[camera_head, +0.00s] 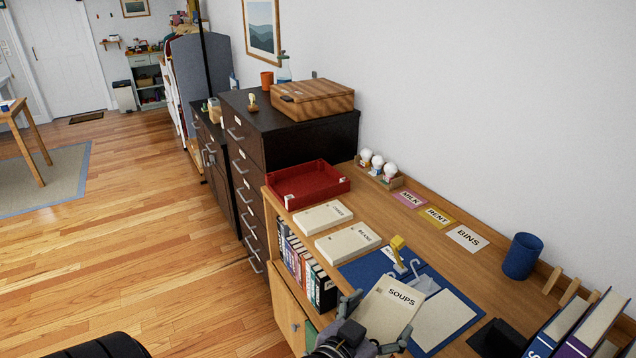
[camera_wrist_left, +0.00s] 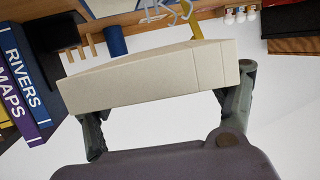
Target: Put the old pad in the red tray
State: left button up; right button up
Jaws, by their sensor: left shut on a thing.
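My left gripper (camera_head: 376,326) is shut on a thick cream pad (camera_head: 388,306) labelled SOUPS, above the near part of the desk. In the left wrist view, the pad (camera_wrist_left: 150,78) spans between the two fingers (camera_wrist_left: 165,108), with its label out of sight. The red tray (camera_head: 308,183) is empty and sits at the far left end of the desk. Two more cream pads lie between it and the gripper: one with lettering too small to read (camera_head: 322,217), and one labelled BEANS (camera_head: 346,243). My right gripper is not in view.
A blue mat (camera_head: 366,271) lies under a yellow-topped object (camera_head: 398,250). Cards reading MILK, RENT and BINS (camera_head: 467,238) lie along the wall side. A blue cup (camera_head: 522,256) and several upright books (camera_head: 572,328) stand at right.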

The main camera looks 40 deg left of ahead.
aim_at(307, 187)
jog(key=i+j+z, duration=0.15)
jog(key=j+z, duration=0.15)
jog(key=j, duration=1.6)
jog(key=j+z, duration=0.3)
jog(key=j, duration=1.6)
jog(key=k, duration=0.1)
